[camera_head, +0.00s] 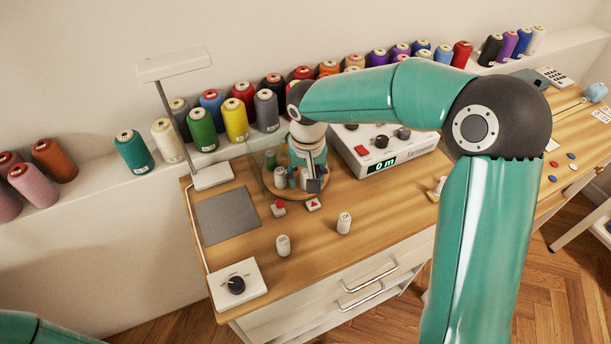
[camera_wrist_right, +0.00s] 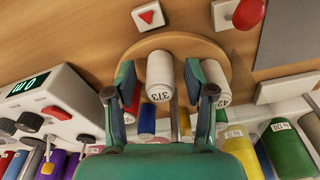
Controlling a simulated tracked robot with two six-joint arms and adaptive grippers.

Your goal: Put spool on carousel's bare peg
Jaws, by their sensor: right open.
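The carousel is a round wooden disc (camera_head: 290,195) with spools on it; its disc also shows in the right wrist view (camera_wrist_right: 197,43). My right gripper (camera_head: 314,184) is at the carousel from above. In the right wrist view its fingers (camera_wrist_right: 160,93) are open on both sides of a white spool labelled 373 (camera_wrist_right: 160,70). The spool appears upright over the disc; I cannot tell whether the fingers touch it. Another white spool (camera_wrist_right: 214,78) is beside the right-hand finger, and a red one is partly hidden behind the other. A bare peg cannot be made out. My left gripper is not in view.
Two white spools (camera_head: 283,246) (camera_head: 344,222) stand on the table front. A control box (camera_head: 385,150) stands right, a grey pad (camera_head: 227,216) left, a dial box (camera_head: 236,284) front left. Coloured cones line the back ledge.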

